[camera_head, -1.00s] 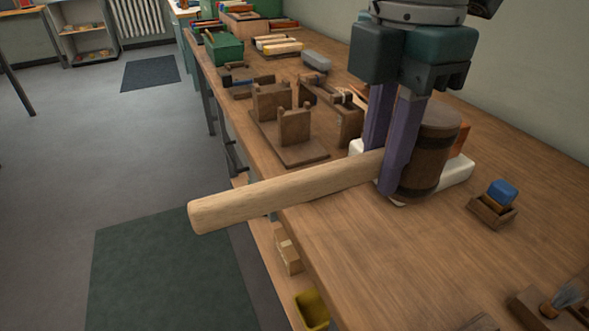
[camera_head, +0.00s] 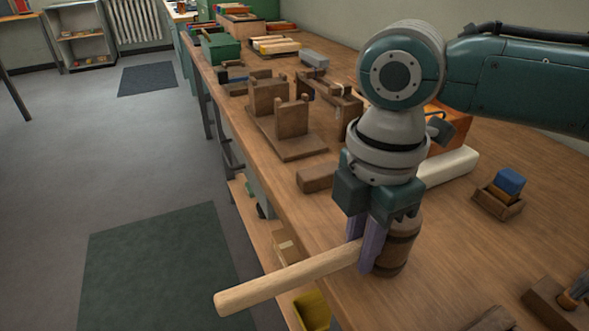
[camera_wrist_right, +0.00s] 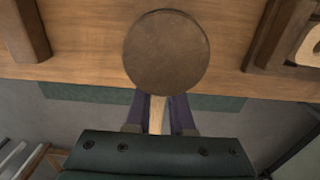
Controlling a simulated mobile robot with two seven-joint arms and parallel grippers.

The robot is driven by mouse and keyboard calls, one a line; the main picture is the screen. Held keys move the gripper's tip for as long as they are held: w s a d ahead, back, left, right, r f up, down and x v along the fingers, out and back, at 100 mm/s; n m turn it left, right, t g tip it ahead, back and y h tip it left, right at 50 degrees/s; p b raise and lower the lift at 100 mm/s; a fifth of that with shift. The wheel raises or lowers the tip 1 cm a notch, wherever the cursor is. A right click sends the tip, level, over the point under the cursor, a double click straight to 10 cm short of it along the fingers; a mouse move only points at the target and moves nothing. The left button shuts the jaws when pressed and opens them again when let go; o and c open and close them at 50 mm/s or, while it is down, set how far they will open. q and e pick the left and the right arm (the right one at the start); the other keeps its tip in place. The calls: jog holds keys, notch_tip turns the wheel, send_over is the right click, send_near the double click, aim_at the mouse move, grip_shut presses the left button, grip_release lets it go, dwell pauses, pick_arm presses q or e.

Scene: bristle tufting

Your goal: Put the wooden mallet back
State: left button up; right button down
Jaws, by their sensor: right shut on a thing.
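The wooden mallet has a dark, banded, barrel-shaped head (camera_head: 401,246) and a pale handle (camera_head: 290,281). My right gripper (camera_head: 366,262) points down and is shut on the handle close to the head. The handle reaches left past the table's front edge. In the right wrist view the round end of the mallet head (camera_wrist_right: 166,52) faces the camera, with the handle (camera_wrist_right: 157,115) between the purple fingers (camera_wrist_right: 157,112). I cannot tell whether the head touches the table. My left gripper does not show.
The wooden bench (camera_head: 450,265) is bare right of the mallet. A wooden block (camera_head: 316,177) and a stand with two uprights (camera_head: 290,140) lie behind it. A white block (camera_head: 450,166) and a small tray with a blue block (camera_head: 497,203) stand to the right. A yellow bin (camera_head: 312,311) sits below.

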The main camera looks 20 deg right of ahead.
jog(key=c, duration=0.8)
grip_release()
jog(key=shift+f, duration=0.1)
notch_tip(320, 180, up, 12)
jog(key=p, duration=0.3)
jog(key=s+a+f+m+t+y, duration=0.2)
jog(key=s+a+f+m+y, duration=0.1)
jog(key=s+a+f+m, duration=0.35)
jog(key=s+d+m+h, duration=0.1)
jog(key=s+d+m, duration=0.1)
jog(key=s+m, duration=0.1)
jog(key=s+d+m+t+h, duration=0.1)
jog(key=s+d+m, duration=0.2)
jog(key=m, duration=0.1)
jog(key=s+d+m+h, duration=0.1)
jog(key=s+d+m, duration=0.1)
jog(key=s+m, duration=0.1)
jog(key=shift+s+d+m+t, duration=0.1)
jog(key=shift+d+m+t, duration=0.15)
jog(key=shift+d+t, duration=0.05)
